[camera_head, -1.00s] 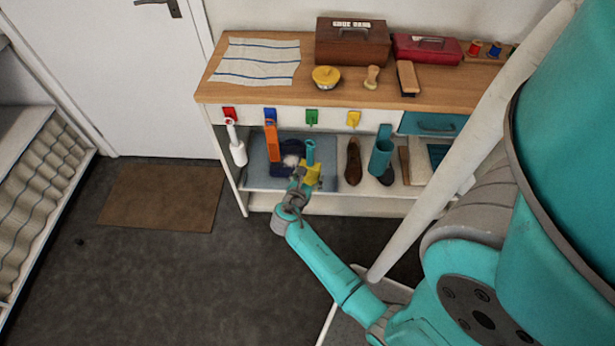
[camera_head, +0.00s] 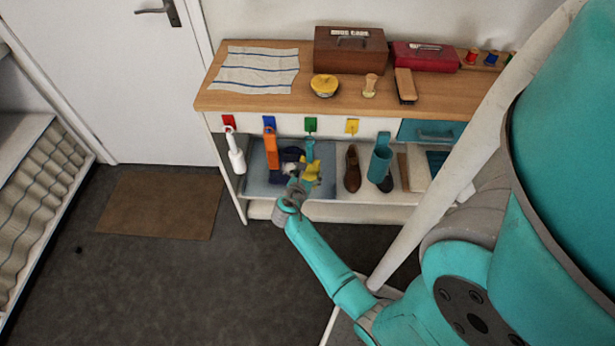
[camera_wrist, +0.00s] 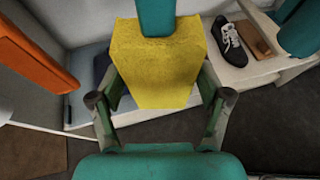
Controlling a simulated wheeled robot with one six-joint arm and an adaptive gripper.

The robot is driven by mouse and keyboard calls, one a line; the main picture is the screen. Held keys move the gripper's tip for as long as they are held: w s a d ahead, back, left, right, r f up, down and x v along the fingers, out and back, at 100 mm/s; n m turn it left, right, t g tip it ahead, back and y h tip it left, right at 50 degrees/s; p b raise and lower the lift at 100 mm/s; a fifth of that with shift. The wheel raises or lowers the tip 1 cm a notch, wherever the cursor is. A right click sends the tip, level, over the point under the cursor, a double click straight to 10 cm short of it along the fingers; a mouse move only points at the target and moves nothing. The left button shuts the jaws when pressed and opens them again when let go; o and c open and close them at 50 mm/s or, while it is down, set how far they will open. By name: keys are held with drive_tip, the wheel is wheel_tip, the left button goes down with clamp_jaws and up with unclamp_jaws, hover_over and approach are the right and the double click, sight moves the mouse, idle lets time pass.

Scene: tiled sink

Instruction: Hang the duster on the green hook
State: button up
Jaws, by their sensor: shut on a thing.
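The duster is a yellow cloth (camera_head: 311,171) with a teal strap (camera_head: 310,149) rising from its top. In the wrist view the yellow cloth (camera_wrist: 157,65) lies between my gripper's fingers, with the teal strap (camera_wrist: 156,16) above it. My gripper (camera_head: 300,178) is shut on the duster and holds it upright in front of the shelf unit. The green hook (camera_head: 310,124) is on the white front rail, just above the strap's top in the head view. I cannot tell whether the strap touches it. The green hook is not seen in the wrist view.
An orange item (camera_head: 271,152) hangs from the blue hook (camera_head: 269,122), left of the duster. A white item (camera_head: 236,155) hangs from the red hook (camera_head: 229,122). The yellow hook (camera_head: 351,126) is bare.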

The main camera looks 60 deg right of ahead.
drive_tip(key=shift+w+d+f, duration=0.1)
drive_tip(key=shift+w+d, duration=0.25)
drive_tip(key=shift+d, duration=0.5)
drive_tip(key=shift+w+d+f, duration=0.1)
drive_tip(key=shift+w+d, duration=0.2)
drive_tip(key=shift+d, duration=0.5)
drive_tip(key=shift+w+d+f, duration=0.25)
drive_tip(key=shift+d+f, duration=0.05)
drive_tip(key=shift+d, duration=0.2)
drive_tip(key=o, duration=1.7)
drive_tip(key=v, duration=1.2)
drive_tip(key=shift+f, duration=0.15)
drive_tip(key=shift+a, duration=0.1)
